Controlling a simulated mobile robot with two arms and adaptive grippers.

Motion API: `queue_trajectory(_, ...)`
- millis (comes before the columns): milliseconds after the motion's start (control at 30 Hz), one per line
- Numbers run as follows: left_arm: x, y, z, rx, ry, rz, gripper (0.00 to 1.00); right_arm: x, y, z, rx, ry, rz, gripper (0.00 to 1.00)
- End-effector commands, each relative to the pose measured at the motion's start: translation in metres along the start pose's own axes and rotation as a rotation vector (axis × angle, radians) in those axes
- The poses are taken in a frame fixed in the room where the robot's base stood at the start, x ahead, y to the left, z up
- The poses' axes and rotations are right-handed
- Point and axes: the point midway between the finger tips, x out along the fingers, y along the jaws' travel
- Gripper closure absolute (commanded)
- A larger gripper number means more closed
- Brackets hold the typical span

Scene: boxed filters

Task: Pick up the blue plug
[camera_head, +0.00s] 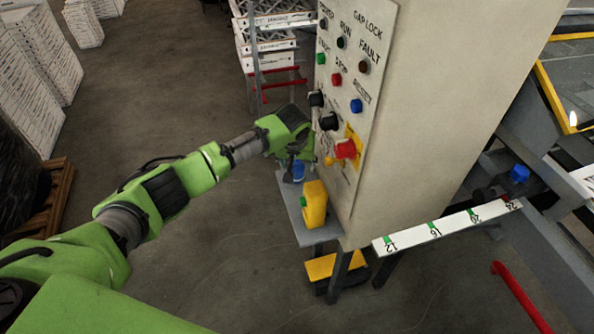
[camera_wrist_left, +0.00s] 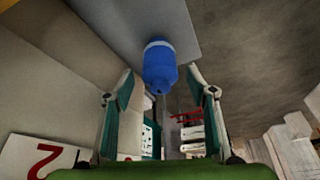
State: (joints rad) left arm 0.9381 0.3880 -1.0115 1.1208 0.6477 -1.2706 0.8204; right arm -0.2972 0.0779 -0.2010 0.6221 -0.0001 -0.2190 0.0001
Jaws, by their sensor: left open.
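The blue plug (camera_wrist_left: 160,66) is a short blue cylinder with a pale band, at the upper middle of the left wrist view. It touches the edge of a grey shelf (camera_wrist_left: 120,18). In the head view the plug (camera_head: 297,171) is partly hidden below my left gripper (camera_head: 292,152), beside the panel's lower left side. In the left wrist view my left gripper (camera_wrist_left: 161,92) has its two fingers apart, with the plug just beyond and between the tips. No contact with the plug shows. My right gripper is in neither view.
The beige control cabinet (camera_head: 430,110) with buttons and knobs stands close right of my left gripper. A yellow box with a green knob (camera_head: 314,205) stands on the grey shelf (camera_head: 293,213). A white scale bar (camera_head: 447,227) juts out right. Open floor lies left.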

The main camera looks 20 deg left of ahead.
Motion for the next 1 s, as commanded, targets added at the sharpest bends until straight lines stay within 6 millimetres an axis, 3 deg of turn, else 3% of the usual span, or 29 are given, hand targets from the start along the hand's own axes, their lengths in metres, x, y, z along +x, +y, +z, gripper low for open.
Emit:
queue_trajectory(100,0.000,0.000,0.000,0.000,0.000,0.000,0.48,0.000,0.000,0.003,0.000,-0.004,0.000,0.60)
queue_trajectory(300,0.000,0.000,0.000,0.000,0.000,0.000,0.92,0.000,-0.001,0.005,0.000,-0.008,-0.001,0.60)
queue_trajectory(733,-0.005,0.000,-0.003,0.000,0.001,0.000,0.92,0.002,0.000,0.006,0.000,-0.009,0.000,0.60)
queue_trajectory(1000,-0.038,-0.005,-0.011,0.000,0.002,0.000,0.92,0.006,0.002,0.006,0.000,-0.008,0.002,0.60)
